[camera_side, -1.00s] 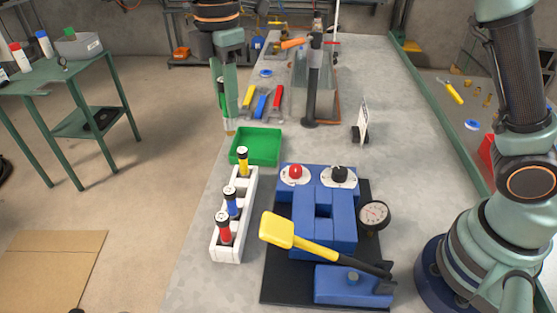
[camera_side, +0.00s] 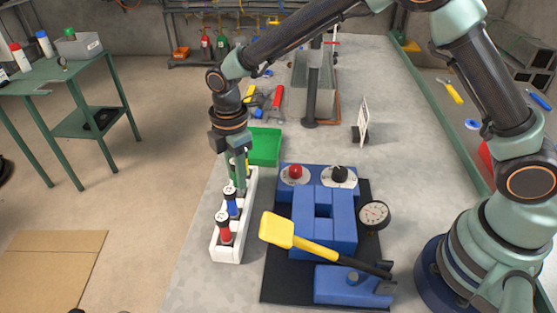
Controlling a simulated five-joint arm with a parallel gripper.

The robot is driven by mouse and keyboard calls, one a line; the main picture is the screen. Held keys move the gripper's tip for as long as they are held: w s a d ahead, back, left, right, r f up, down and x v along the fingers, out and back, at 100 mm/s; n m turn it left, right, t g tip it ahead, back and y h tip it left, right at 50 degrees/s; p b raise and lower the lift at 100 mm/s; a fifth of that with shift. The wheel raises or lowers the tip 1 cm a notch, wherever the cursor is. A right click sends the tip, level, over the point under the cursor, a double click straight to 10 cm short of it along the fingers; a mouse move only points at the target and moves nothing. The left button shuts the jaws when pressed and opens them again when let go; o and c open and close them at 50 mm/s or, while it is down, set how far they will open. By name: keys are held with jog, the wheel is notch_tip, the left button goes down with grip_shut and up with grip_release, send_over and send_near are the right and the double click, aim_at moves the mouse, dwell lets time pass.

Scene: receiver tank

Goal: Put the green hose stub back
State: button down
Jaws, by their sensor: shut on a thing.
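The gripper points down over the far end of the white rack (camera_side: 220,254). The blue stub (camera_side: 231,204) and the red stub (camera_side: 224,230) stand upright in the rack, nearer the camera. The yellow stub at the far end is mostly hidden behind my fingers. I cannot tell whether the green stub's lower end is above the rack or inside it.
A green tray (camera_side: 266,147) lies just behind the rack. To the right, a blue fixture (camera_side: 335,246) with a yellow-handled lever (camera_side: 277,231) stands on a black mat, beside a gauge (camera_side: 374,214). A small upright sign (camera_side: 362,122) stands farther back.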

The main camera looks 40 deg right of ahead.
jog(key=shift+f, duration=0.85)
jog(key=shift+f, duration=0.1)
jog(key=c, duration=0.6)
grip_release()
jog(key=shift+c, duration=0.2)
